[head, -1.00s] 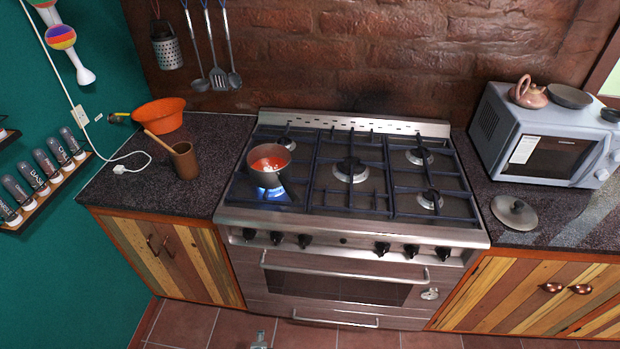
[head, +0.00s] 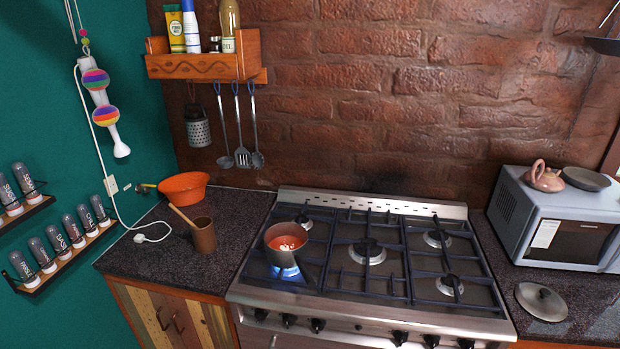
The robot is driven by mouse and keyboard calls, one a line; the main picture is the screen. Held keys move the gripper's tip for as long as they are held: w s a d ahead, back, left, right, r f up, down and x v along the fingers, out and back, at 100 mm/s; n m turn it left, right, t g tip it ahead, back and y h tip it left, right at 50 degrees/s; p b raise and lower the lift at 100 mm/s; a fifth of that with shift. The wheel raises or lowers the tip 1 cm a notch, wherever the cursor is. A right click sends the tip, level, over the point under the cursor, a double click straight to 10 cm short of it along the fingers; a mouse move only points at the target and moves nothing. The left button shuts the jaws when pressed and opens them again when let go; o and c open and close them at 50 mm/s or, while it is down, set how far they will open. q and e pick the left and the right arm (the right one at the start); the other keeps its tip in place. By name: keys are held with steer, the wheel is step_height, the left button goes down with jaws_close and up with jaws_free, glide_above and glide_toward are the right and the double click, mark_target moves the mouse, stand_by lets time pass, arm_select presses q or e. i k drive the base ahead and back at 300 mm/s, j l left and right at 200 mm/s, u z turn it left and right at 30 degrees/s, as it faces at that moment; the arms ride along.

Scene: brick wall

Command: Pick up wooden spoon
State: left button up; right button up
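The wooden spoon (head: 182,216) leans in a brown wooden cup (head: 204,236) on the dark counter left of the stove. Its handle sticks out of the cup toward the upper left, and its lower part is hidden inside. Neither of my grippers shows in the head view.
A pot of red food (head: 286,243) sits over a lit blue flame on the stove (head: 400,262). An orange bowl (head: 184,187) stands behind the cup, and a white plug with cable (head: 150,238) lies left of it. A microwave (head: 565,222) and a lid (head: 541,300) are at the right.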

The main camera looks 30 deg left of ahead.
mark_target(172, 205)
steer(key=u, duration=1.65)
